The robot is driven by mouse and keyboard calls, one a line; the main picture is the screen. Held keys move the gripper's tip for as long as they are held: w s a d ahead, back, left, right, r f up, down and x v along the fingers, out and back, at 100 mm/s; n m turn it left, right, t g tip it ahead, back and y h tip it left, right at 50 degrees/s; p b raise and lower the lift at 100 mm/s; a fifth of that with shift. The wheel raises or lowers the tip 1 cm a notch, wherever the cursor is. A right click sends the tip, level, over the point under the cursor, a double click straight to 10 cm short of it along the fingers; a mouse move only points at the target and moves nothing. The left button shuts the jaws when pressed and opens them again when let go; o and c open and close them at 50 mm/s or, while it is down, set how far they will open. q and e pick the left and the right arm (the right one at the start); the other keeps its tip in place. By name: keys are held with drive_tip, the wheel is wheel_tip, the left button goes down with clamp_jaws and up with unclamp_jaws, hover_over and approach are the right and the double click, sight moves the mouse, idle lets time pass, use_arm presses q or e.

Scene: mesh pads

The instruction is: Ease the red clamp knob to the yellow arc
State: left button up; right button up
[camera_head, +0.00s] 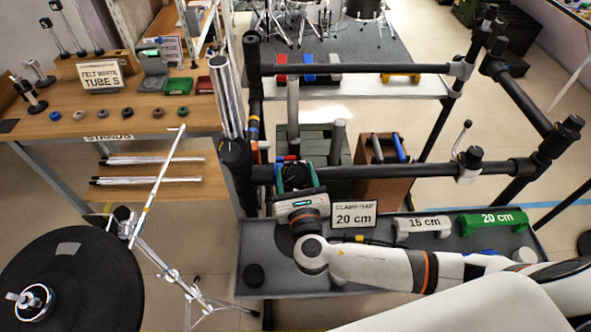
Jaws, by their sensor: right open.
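My right gripper (295,174) is in front of the rack's lower black bar, with its teal-edged fingers apart around a dark round clamp part. A small red part (287,158) shows just above the fingers, at the bar; it may be the red clamp knob, but most of it is hidden. Whether the fingers touch the knob cannot be told. I cannot make out the yellow arc for certain; coloured bands (254,130) show on the black upright to the left. My left gripper is out of view.
A grey tray (440,262) lies below, with a "20 cm" sign (354,214), a white "15 cm" block (422,227) and a green "20 cm" block (492,221). A chrome post (225,100) stands close left. A cymbal stand (150,205) and black pad (75,280) are at lower left.

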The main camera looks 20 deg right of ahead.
drive_tip(key=shift+w, duration=0.5)
drive_tip(key=shift+c, duration=0.3)
drive_tip(key=c, duration=0.9)
drive_tip(key=shift+c, duration=0.2)
drive_tip(key=shift+m+h, duration=0.4)
drive_tip(key=shift+h, duration=0.1)
drive_tip(key=m+g+h, duration=0.1)
drive_tip(key=m+h, duration=0.2)
drive_tip(key=m+g+h, duration=0.2)
drive_tip(key=m, duration=0.2)
drive_tip(key=shift+s+d+m+h+p, duration=0.1)
drive_tip(key=shift+m+h+p, duration=0.2)
drive_tip(key=shift+h+p, duration=0.1)
drive_tip(key=m+g+h, duration=0.1)
drive_tip(key=m+g, duration=0.1)
drive_tip(key=m, duration=0.1)
drive_tip(key=m+g+h+p, duration=0.1)
drive_tip(key=m+g+h, duration=0.1)
drive_tip(key=m+g, duration=0.1)
drive_tip(key=shift+d+m, duration=0.1)
drive_tip(key=shift+m, duration=0.4)
drive_tip(key=shift+m+g+h, duration=0.3)
